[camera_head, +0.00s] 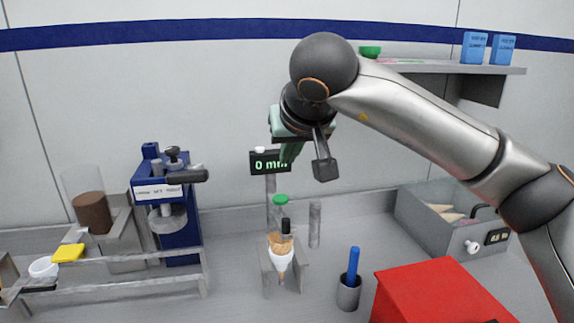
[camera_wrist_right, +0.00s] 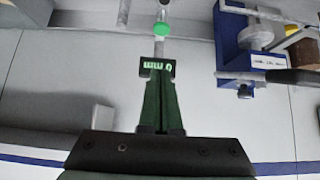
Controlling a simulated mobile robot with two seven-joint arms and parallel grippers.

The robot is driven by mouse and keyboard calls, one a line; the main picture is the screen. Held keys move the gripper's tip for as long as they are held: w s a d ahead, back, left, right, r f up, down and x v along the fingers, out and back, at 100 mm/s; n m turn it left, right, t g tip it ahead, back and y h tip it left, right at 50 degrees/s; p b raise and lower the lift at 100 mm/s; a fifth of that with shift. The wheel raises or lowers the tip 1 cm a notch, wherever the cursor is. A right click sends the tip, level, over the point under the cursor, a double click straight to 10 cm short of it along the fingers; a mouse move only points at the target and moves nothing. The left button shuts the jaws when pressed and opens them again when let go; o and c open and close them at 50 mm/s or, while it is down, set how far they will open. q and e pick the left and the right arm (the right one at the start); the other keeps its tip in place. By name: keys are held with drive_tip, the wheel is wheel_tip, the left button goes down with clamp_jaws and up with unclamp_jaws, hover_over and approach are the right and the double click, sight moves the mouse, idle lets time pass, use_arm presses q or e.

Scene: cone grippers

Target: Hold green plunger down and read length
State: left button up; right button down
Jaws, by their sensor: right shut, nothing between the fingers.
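The green plunger (camera_head: 281,198) is a small green cap on a grey post, above a stand holding a cone (camera_head: 281,256). The cap also shows near the top of the right wrist view (camera_wrist_right: 161,29). Behind it, a black display (camera_head: 270,162) reads "0 mm" in green digits; the reading is upside down in the wrist view. My right gripper (camera_head: 289,156) has green fingers, shut and empty. It is above the plunger and apart from it, partly overlapping the display's right side. My left gripper is out of view.
A blue machine (camera_head: 180,235) stands left, behind metal rails. A grey cup with a blue pen (camera_head: 352,265) and a red box (camera_head: 440,290) are at front right. A grey bin (camera_head: 425,222) is at the right; a shelf (camera_head: 440,67) hangs above.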

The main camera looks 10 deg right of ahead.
hover_over(279, 195)
drive_tip(key=s, duration=0.3)
wheel_tip(279, 195, down, 6)
drive_tip(key=shift+w+f+p, duration=0.1)
drive_tip(key=shift+f+p, duration=0.15)
drive_tip(key=shift+p, duration=0.1)
wheel_tip(279, 195, down, 2)
drive_tip(key=shift+f, duration=0.7)
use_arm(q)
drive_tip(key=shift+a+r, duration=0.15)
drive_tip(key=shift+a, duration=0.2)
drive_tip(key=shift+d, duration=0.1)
